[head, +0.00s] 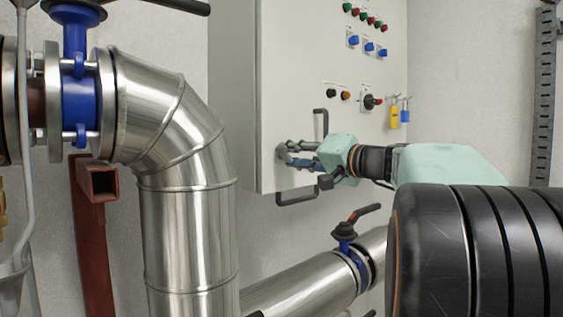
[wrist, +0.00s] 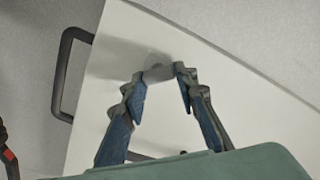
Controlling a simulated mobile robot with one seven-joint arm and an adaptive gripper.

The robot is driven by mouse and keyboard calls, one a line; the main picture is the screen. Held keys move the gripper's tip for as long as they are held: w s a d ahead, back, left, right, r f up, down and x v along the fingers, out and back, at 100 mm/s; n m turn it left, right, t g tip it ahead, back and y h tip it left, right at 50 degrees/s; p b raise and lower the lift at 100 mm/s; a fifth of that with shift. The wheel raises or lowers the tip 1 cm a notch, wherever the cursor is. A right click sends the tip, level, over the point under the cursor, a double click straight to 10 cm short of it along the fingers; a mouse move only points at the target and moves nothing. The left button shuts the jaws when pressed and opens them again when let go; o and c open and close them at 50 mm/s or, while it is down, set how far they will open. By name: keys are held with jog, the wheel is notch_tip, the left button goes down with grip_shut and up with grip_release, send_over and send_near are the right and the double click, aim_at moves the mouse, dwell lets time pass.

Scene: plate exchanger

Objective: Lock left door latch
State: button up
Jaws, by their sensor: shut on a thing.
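The left door latch (wrist: 158,72) is a small grey piece on the pale cabinet door, seen between my fingertips in the wrist view. My gripper (wrist: 161,80) is shut on it, with one blue-padded finger on each side. In the head view my gripper (head: 284,152) reaches from the right to the lower left edge of the cabinet door (head: 290,80). There the fingers hide the latch. I cannot tell which way the latch is turned.
A dark handle (head: 320,122) stands just above my gripper, and another dark handle (head: 297,196) sits at the cabinet's lower edge. Large metal pipes (head: 188,210) fill the left. A valve (head: 346,238) stands below my gripper. Padlocks (head: 394,116) hang at the door's right.

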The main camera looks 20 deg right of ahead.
jog(key=shift+f+m, duration=0.1)
jog(key=shift+m, duration=4.1)
jog(key=o, duration=1.2)
jog(key=shift+c, duration=0.2)
jog(key=shift+d, duration=0.1)
jog(key=v, duration=1.2)
